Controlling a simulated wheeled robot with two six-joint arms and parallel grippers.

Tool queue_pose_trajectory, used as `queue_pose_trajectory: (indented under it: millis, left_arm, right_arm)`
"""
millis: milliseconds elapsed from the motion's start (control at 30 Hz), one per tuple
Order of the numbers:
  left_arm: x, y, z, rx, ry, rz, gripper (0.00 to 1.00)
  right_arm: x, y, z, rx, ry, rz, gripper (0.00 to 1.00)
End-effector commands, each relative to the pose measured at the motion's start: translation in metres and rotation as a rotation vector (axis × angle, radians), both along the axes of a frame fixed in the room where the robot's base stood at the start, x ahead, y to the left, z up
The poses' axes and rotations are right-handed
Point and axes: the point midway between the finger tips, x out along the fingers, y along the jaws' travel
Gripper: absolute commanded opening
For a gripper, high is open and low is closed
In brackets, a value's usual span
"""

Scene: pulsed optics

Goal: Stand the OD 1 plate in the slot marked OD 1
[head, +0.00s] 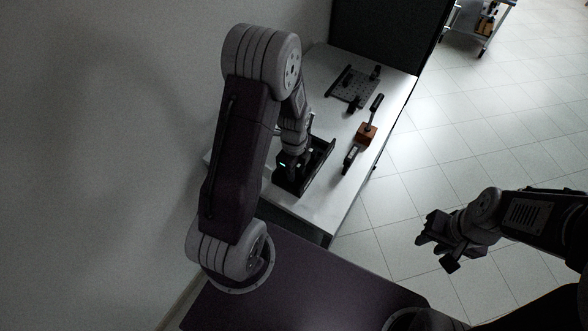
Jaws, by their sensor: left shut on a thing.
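My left gripper (294,159) reaches down at a dark tray-like holder (318,166) on the white bench. It is shut on what appears to be the OD 1 plate, which is mostly hidden by the gripper and too dark to make out. I cannot tell whether the plate is in a slot or above it. The slots and their marks are not readable at this size. My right gripper (438,243) is open and empty, out over the tiled floor, well away from the bench.
On the white bench (313,211) lie a perforated plate with dark posts (353,88), a brown block (366,133) with a black-handled tool (376,103), and a dark pen-like thing (351,158). A cart (480,22) stands far back.

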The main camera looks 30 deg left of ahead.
Motion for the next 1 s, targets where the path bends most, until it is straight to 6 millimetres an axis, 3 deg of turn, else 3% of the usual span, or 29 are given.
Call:
queue_pose_trajectory:
  millis: [467,500,567,600,1000]
  left_arm:
    - [-0.0031,-0.0008,-0.0078,-0.001,0.008,0.0,0.0]
    - [-0.0033,-0.0008,-0.0081,-0.001,0.009,0.001,0.27]
    - [-0.0037,-0.0009,-0.0083,-0.001,0.01,0.0,0.44]
    - [-0.0041,-0.001,-0.0084,-0.002,0.011,0.0,0.47]
    - [-0.0057,-0.0013,-0.009,-0.003,0.017,0.0,0.47]
  right_arm:
    - [0.0001,0.0,-0.0038,0.0,0.0,0.0,0.33]
    - [0.0,0.0,-0.0039,0.0,0.0,0.0,0.33]
    - [0.0,0.0,-0.004,0.0,0.0,0.0,0.33]
    - [0.0,0.0,-0.0041,0.0,0.0,0.0,0.33]
    - [0.0,0.0,-0.0047,0.0,0.0,0.0,0.33]
